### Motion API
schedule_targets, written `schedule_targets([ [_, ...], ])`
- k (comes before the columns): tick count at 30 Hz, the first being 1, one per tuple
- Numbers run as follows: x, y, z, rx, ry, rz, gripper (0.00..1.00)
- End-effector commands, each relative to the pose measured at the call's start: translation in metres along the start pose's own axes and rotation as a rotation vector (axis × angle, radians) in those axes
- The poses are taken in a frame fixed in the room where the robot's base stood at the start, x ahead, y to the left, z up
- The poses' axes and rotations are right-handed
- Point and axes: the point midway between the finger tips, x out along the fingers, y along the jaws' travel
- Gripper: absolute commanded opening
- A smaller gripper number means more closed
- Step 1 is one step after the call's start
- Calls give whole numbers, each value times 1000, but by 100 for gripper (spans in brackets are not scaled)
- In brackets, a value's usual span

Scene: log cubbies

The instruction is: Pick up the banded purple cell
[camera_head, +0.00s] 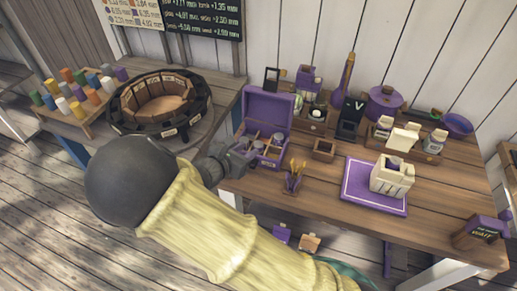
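My gripper (244,160) is dark grey and sits at the front left edge of the purple open-lidded box (270,107). Its fingers are small and partly hidden, so I cannot tell whether it is open or holds anything. The box has compartments with several small round grey and purple items, too small to show any bands. A tray (84,128) at the left holds several coloured cylinders.
A round dark ring-shaped holder (160,104) stands left of the box. On the wooden table (335,222) are a small wooden box (324,150), a cup with orange sticks (293,180), and a white block holder (392,176) on a purple mat (355,189).

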Motion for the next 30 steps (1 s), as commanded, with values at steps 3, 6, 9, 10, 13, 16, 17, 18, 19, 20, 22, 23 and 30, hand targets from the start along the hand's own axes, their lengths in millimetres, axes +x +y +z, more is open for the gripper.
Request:
schedule_targets([
  [3,12,-2,1,-2,-3,-4,34],
  [6,27,-3,0,-3,-3,-5,34],
  [9,42,-2,-1,-1,-3,-4,34],
  [10,45,-2,-1,0,-3,-4,34],
  [13,50,-2,-2,0,-1,-2,34],
  [16,51,-2,-2,0,0,-1,34],
  [17,51,-2,-2,0,0,-1,34],
  [18,51,-2,-2,0,0,-1,34],
  [19,50,-2,-2,0,0,-1,34],
  [20,50,-2,-2,0,0,-1,34],
  [22,50,-2,-2,0,0,-1,34],
  [23,50,-2,-2,0,0,-1,34],
  [30,50,-2,-2,0,0,-1,22],
])
